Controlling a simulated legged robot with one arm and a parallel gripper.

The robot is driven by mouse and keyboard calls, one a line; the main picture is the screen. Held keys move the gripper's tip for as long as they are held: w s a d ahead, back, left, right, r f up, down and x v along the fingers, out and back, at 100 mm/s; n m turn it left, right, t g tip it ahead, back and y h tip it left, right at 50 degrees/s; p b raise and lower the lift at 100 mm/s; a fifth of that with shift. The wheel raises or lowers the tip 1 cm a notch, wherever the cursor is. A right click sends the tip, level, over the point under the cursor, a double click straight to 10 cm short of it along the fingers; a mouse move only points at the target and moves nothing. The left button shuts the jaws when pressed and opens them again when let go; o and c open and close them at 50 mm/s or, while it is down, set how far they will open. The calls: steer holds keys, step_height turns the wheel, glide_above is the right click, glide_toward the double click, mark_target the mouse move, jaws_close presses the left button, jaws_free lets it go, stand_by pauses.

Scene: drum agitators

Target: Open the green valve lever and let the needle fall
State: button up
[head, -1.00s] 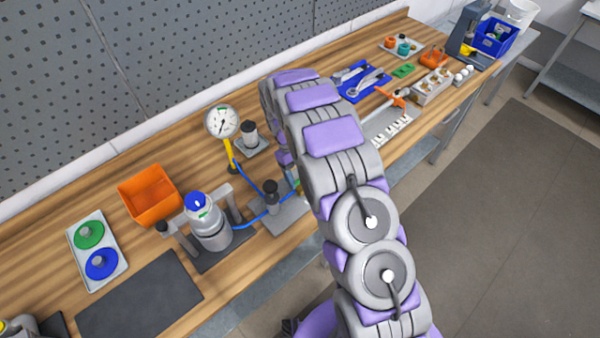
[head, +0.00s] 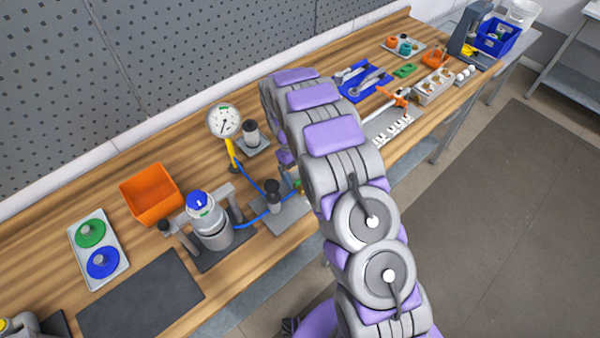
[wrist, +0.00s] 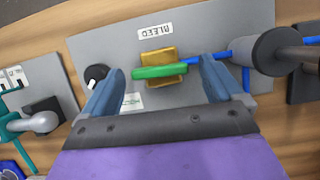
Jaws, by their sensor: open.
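In the wrist view the green valve lever (wrist: 158,72) lies crosswise over a brass valve body (wrist: 158,56) on a grey plate marked BLEED. A blue hose (wrist: 222,55) runs to the valve from the right, roughly in line with the lever. My gripper (wrist: 157,68) is open, its fingers on either side of the lever; contact cannot be told. In the head view my arm hides most of the gripper and valve. The gauge (head: 225,122) has a white dial with a dark needle, which points off zero or not unreadably at this size.
A black knob (wrist: 96,74) sits left of the valve, and a dark cylinder (wrist: 278,50) stands to its right. In the head view an orange bin (head: 151,193), a grey bottle in a stand (head: 211,228) and a blue tool tray (head: 364,82) share the bench.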

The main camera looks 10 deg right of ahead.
steer(key=p+v, duration=0.1)
steer(key=v, duration=1.6)
steer(key=shift+w+a, duration=0.15)
steer(key=shift+w, duration=0.05)
steer(key=shift+r, duration=0.1)
